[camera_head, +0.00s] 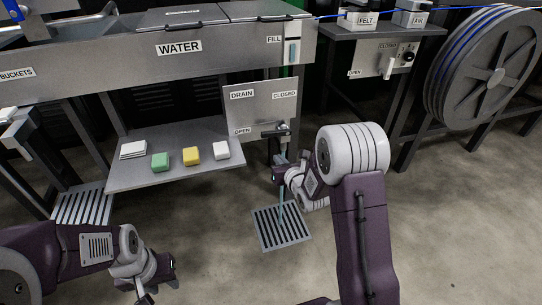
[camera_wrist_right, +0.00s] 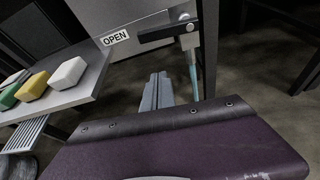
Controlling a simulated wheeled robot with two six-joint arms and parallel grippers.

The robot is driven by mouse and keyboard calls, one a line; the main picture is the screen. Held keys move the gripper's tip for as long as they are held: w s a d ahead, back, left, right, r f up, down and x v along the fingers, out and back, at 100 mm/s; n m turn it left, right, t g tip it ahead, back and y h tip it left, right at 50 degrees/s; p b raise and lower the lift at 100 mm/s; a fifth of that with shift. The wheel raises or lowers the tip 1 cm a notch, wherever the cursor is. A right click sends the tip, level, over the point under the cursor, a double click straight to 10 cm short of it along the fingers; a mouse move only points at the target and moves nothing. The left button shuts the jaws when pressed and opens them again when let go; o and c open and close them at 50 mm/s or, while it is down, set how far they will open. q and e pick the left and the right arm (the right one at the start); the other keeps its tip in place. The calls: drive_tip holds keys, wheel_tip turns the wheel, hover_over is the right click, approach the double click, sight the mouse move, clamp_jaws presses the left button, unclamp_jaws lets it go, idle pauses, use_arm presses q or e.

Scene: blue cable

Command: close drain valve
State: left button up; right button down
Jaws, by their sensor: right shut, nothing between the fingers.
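The drain valve panel (camera_head: 258,108) is a grey plate with DRAIN, CLOSED and OPEN labels. Its dark lever (camera_head: 271,133) lies roughly horizontal, its free end pointing left on the OPEN side. The lever (camera_wrist_right: 158,34) also shows in the right wrist view, beside the OPEN label (camera_wrist_right: 115,38). A thin bluish stream (camera_wrist_right: 192,75) falls below the valve. My right gripper (camera_head: 281,168) is below the lever, apart from it. Its fingers (camera_wrist_right: 156,88) are together and empty. My left gripper (camera_head: 162,284) hangs low at the left, far from the valve; its finger gap is unclear.
A shelf (camera_head: 130,181) left of the valve carries green, yellow and white blocks and a white stack. A floor grate (camera_head: 268,242) lies below. A table leg (camera_wrist_right: 208,60) stands beside the valve. A large cable reel (camera_head: 515,75) stands at right.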

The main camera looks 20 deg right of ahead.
sight(275, 131)
use_arm(q)
drive_tip(key=shift+f, duration=0.15)
use_arm(e)
drive_tip(key=shift+f, duration=0.2)
